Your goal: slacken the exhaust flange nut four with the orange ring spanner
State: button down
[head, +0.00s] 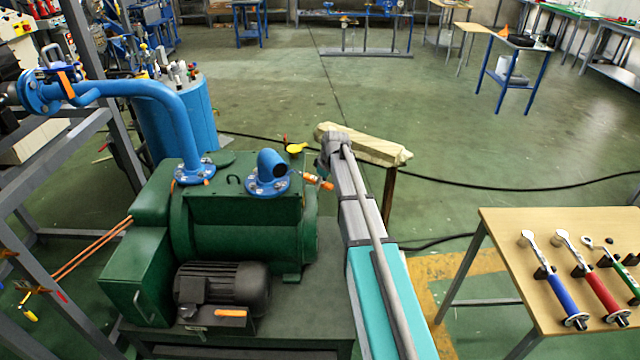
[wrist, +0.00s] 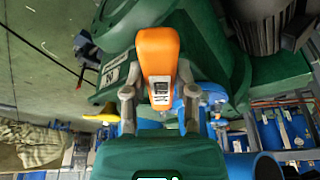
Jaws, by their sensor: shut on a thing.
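The orange ring spanner (wrist: 158,52) is between the two grey fingers of my gripper (wrist: 158,97) in the wrist view. In the head view the orange spanner (head: 318,181) shows just left of my arm, beside the exhaust flange (head: 267,188). That flange is blue, under a short blue elbow (head: 271,163) on top of the green pump (head: 250,225). My arm hides most of my gripper in the head view. The spanner's ring end and nut four are too small or hidden, so I cannot tell whether the ring is around the nut.
A blue inlet pipe (head: 150,88) rises left of the exhaust elbow. A black motor (head: 222,287) sits in front of the pump. A pale wrapped beam (head: 365,146) lies behind my arm. A wooden table (head: 500,235) with several coloured-handled wrenches stands at right. The floor behind is mostly clear.

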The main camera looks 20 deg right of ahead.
jog(key=shift+w+d, duration=0.15)
jog(key=shift+w, duration=0.05)
jog(key=shift+w+d+n, duration=0.7)
jog(key=shift+d+n, duration=0.1)
jog(key=shift+d, duration=0.05)
jog(key=shift+w+d, duration=0.1)
dwell(0.4)
jog(key=shift+w+d+n+g+y, duration=0.3)
jog(key=shift+w+d+n+g, duration=0.1)
jog(key=shift+w+d+n, duration=0.45)
jog(key=shift+w, duration=0.2)
dwell(0.3)
jog(key=shift+w+d+n, duration=0.65)
jog(key=shift+w+n, duration=0.2)
jog(key=shift+w, duration=0.1)
jog(key=shift+w, duration=0.1)
